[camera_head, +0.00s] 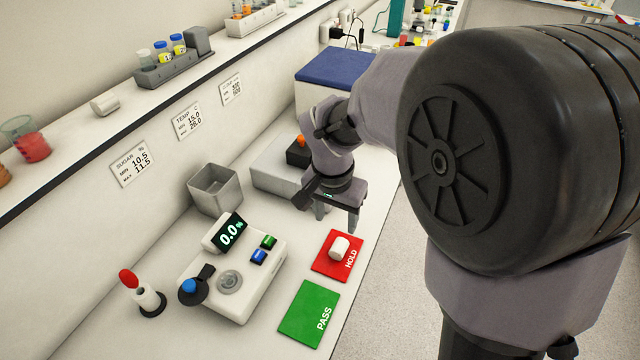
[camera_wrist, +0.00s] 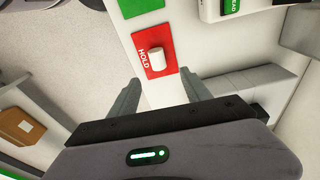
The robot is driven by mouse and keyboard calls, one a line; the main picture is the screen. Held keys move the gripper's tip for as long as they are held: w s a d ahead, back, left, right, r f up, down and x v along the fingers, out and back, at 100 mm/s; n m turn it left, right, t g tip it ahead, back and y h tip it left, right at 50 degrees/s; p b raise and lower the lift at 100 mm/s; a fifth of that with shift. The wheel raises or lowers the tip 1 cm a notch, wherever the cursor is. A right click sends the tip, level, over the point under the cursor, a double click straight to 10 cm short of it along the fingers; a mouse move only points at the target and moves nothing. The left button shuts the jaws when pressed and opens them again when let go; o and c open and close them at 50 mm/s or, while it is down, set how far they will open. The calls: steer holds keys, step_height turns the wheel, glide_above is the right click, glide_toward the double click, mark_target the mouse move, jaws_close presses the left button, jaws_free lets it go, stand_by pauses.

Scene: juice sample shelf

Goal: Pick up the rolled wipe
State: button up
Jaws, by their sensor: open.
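A short white roll (camera_head: 339,247), which looks like the rolled wipe, lies on the red HOLD card (camera_head: 327,267) near the counter's front edge. The roll shows in the wrist view (camera_wrist: 156,61) too, on the HOLD card (camera_wrist: 141,42). My gripper (camera_head: 337,220) is open and empty, with its fingers pointing down behind the red card. In the wrist view my gripper (camera_wrist: 162,86) has its two fingers well apart, with the roll beyond their tips. The roll is not between the fingers. Another pale cylinder (camera_head: 104,105) lies on the wall shelf.
A green PASS card (camera_head: 309,314) lies in front of the red card. A white meter (camera_head: 231,281) with a display stands to their left. A grey open bin (camera_head: 213,190) and a grey box (camera_head: 276,172) stand behind. A red-tipped stand (camera_head: 146,298) is at the left.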

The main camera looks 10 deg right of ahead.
steer(key=b, duration=0.2)
glide_above(339, 244)
steer(key=f, duration=0.7)
steer(key=shift+s+a, duration=0.2)
steer(key=shift+a, duration=0.2)
steer(key=f+b, duration=0.1)
steer(key=f, duration=0.1)
steer(key=f+b, duration=0.2)
steer(key=f, duration=0.1)
steer(key=shift+w+d+f, duration=0.2)
steer(key=shift+d+f, duration=0.1)
steer(key=shift+d, duration=0.1)
steer(key=shift+r, duration=0.1)
jaws_close()
